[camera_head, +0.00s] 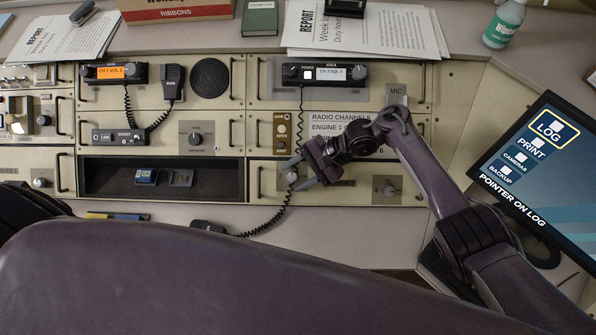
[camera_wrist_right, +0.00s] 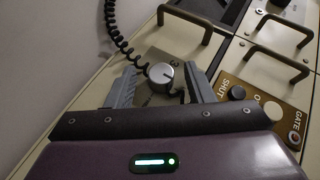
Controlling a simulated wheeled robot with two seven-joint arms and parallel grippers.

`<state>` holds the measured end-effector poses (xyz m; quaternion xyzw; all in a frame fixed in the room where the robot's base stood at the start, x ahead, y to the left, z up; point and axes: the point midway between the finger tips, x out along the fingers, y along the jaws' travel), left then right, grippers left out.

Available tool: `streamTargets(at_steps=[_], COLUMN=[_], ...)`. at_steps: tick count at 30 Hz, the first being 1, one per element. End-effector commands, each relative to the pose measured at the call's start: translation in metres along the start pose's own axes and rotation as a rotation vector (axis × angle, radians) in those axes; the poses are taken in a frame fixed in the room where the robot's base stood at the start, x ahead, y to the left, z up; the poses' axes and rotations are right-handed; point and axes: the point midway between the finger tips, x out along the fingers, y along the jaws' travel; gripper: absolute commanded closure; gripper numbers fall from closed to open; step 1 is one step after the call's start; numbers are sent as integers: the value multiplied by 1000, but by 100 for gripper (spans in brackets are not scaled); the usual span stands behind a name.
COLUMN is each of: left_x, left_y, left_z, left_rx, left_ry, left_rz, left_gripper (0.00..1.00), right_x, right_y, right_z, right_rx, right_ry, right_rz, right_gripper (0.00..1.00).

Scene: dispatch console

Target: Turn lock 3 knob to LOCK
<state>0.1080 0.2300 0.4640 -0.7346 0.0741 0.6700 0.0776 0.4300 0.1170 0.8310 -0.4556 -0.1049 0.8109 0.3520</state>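A round knob with a pale face and dark side (camera_wrist_right: 161,75) stands on a grey plate on the lower console panel. It also shows in the head view (camera_head: 291,176). My right gripper (camera_head: 299,173) reaches in from the right over this panel. In the right wrist view its two grey fingers (camera_wrist_right: 161,82) are open, one on each side of the knob, with gaps visible. A small mark shows on the knob's face. My left gripper is not in view.
A black coiled cord (camera_wrist_right: 112,28) hangs just beside the knob. Metal drawer handles (camera_wrist_right: 187,20) stick out nearby. An orange-brown switch plate (camera_head: 282,131) sits above the gripper. Another knob (camera_head: 388,190) is on the panel at right. A monitor (camera_head: 535,165) stands far right.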

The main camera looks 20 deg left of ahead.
Motion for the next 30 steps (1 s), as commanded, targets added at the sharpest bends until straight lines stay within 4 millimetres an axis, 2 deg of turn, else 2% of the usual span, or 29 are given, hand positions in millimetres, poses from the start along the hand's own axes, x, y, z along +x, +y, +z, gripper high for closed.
streamTargets(at_steps=[8, 18, 21, 30], left_x=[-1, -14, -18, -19], left_y=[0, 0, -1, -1], left_z=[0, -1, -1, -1], left_rx=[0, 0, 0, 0], left_ry=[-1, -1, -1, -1], left_rz=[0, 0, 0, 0], left_gripper=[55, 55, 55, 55], right_x=[-6, -63, -73, -78], right_y=[-1, -2, -2, -1], right_z=[0, 0, 0, 0], right_rx=[-1, -2, -1, 0], right_ry=[1, 6, 4, 0], right_rz=[-2, 1, 1, 0], right_gripper=[52, 52, 52, 52])
